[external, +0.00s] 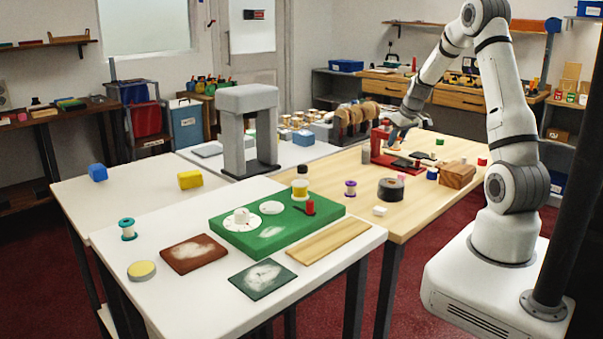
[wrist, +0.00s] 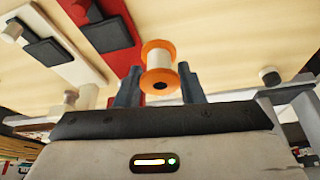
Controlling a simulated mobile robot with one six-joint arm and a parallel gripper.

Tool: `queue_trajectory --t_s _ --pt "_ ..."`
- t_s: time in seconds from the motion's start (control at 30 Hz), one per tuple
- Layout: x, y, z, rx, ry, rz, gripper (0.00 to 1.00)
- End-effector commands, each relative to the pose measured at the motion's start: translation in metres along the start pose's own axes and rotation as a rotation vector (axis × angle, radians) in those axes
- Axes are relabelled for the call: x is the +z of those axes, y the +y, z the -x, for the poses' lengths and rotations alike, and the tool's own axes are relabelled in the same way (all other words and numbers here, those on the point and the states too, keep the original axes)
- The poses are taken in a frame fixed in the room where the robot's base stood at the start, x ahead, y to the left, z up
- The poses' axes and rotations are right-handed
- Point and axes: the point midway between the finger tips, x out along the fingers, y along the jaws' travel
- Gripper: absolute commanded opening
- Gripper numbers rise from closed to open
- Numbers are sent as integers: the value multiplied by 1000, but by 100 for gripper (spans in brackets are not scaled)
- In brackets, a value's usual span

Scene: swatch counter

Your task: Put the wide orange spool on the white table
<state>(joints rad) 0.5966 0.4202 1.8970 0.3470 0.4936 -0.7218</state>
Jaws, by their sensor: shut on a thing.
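The wide orange spool (wrist: 160,52), with orange flanges and a pale middle, sits between the two fingers of my gripper (wrist: 158,85) in the wrist view. My gripper is shut on it. A white table (external: 185,311) stands at the front left, bearing a green board (external: 228,240). Another white top (external: 132,188) lies behind it.
The wooden table (external: 412,213) bears a dark round roll (external: 391,189), a purple-ended spool (external: 350,189) and a wooden block (external: 457,175). The front white table holds a teal spool (external: 127,229), a yellow-topped tin (external: 141,270) and flat swatches. A grey arch (external: 247,103) rises behind.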

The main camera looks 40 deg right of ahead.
Motion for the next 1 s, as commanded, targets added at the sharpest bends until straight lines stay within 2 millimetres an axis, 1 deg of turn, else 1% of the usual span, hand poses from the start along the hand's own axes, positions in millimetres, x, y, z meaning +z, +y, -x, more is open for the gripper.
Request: queue_trajectory --t_s 0.03,0.07,0.17,0.2,0.27,0.3,0.37,0.4,0.5,0.6,0.7,0.8,1.0 --pt "-1 -14 -2 -4 -5 10 10" --pt "-1 -22 -3 -5 -7 13 10" --pt "0 -62 -8 -7 -15 32 10" --pt "1 -81 -10 -8 -17 41 10" --pt "5 -111 -13 -11 -20 54 10" --pt "8 -131 -14 -13 -20 66 10" --pt "13 -160 -15 -18 -18 79 10" --pt "18 -179 -15 -21 -18 90 10" --pt "30 -219 -15 -32 -12 110 10" --pt "42 -250 -14 -43 -6 127 10" --pt "51 -271 -12 -53 -1 137 10" --pt "56 -283 -11 -59 3 141 10" --pt "59 -287 -11 -61 4 142 10"
